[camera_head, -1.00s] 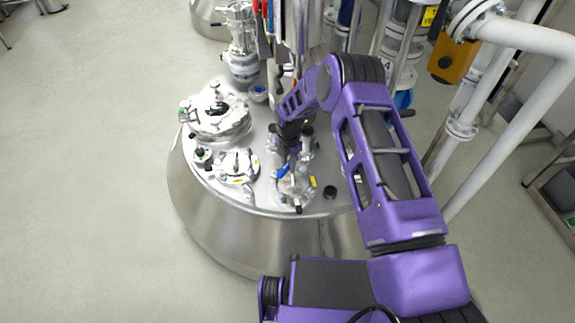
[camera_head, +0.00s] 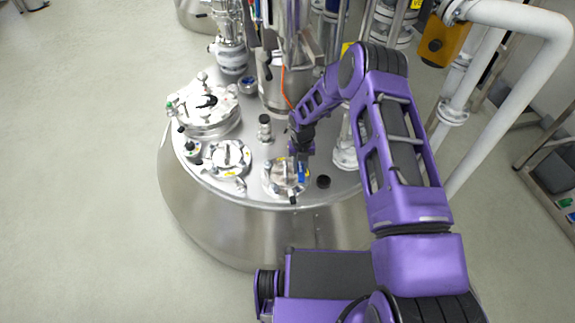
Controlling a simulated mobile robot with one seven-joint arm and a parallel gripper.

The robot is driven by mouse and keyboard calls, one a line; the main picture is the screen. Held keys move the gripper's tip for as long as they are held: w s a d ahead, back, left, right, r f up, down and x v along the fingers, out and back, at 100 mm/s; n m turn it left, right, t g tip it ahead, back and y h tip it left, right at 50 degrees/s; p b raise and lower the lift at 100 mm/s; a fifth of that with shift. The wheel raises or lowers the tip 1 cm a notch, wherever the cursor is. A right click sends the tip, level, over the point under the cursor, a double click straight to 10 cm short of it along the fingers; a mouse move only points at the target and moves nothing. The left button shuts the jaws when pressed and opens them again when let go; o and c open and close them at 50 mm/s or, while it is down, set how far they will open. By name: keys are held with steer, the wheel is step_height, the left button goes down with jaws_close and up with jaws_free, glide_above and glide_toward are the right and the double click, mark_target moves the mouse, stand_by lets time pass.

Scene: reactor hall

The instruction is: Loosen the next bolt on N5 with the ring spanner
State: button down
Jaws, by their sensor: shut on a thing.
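My gripper (camera_head: 301,158) points down over a small round flanged nozzle (camera_head: 278,182) on the steel vessel lid, near its front edge. The nozzle carries bolts and a yellow tag, but I cannot read a label, so I cannot confirm it is N5. My gripper is shut on a small blue thing, which I take to be the ring spanner (camera_head: 303,174). It stands at the right side of the nozzle's top. Its ring end is too small to make out, and I cannot tell whether it sits on a bolt. My wrist hides part of the nozzle's back.
A second flanged nozzle (camera_head: 228,157) sits to the left, and a large manway cover (camera_head: 205,108) behind it. A black cap (camera_head: 323,181) is just right of my gripper. Upright pipework stands behind. White pipes (camera_head: 505,110) rise at right. The floor at left is clear.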

steer(key=shift+w+d+n, duration=0.35)
steer(key=shift+d+n, duration=0.5)
steer(key=shift+n, duration=0.2)
steer(key=shift+w+d+n, duration=0.4)
steer(key=shift+d+n, duration=0.5)
steer(key=shift+n, duration=0.1)
steer(key=shift+w+d+n, duration=0.35)
steer(key=shift+d+n, duration=0.5)
steer(key=shift+n, duration=0.2)
